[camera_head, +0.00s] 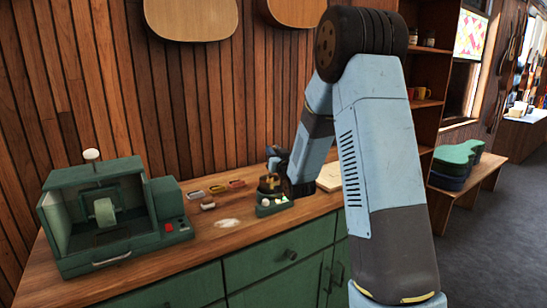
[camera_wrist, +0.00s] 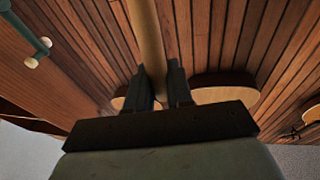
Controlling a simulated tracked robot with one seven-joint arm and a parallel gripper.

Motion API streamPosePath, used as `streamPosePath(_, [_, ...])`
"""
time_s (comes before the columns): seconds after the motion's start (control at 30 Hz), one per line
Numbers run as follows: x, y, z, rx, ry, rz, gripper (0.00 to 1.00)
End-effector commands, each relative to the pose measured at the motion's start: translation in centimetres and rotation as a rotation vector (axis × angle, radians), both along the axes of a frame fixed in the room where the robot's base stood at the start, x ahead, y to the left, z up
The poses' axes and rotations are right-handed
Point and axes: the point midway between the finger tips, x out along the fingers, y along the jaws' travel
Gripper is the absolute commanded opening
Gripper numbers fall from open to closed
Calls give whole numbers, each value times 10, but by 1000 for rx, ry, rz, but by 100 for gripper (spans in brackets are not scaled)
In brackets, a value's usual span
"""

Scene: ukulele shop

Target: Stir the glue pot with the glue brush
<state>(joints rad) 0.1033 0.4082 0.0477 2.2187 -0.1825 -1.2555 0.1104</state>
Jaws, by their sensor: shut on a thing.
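My gripper (camera_wrist: 166,88) is shut on a tan wooden handle in the wrist view, which looks like the glue brush (camera_wrist: 147,38). The handle runs up between the two dark fingers and out of the top of the picture. The brush's bristle end is not visible. In the head view, a small green base with pale knobs (camera_head: 266,211) stands on the counter, with a dark and brass-coloured pot (camera_head: 268,184) on it, likely the glue pot. My wrist is right at this pot and partly covers it. I cannot tell whether the brush is inside it.
A green machine with a wheel (camera_head: 110,215) fills the left of the wooden counter (camera_head: 215,252). Several small coloured blocks (camera_head: 216,188) and a white patch (camera_head: 228,223) lie between it and the pot. A pale board (camera_head: 330,177) lies right of the pot.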

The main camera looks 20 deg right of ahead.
Motion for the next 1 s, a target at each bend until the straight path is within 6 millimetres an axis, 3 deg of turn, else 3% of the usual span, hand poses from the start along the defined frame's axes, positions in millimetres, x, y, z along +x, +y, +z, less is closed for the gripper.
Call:
streamPosePath(0.5, [-6,-2,32,1,-1,0,0])
streamPosePath(1.0, [-7,-2,34,0,0,0,0])
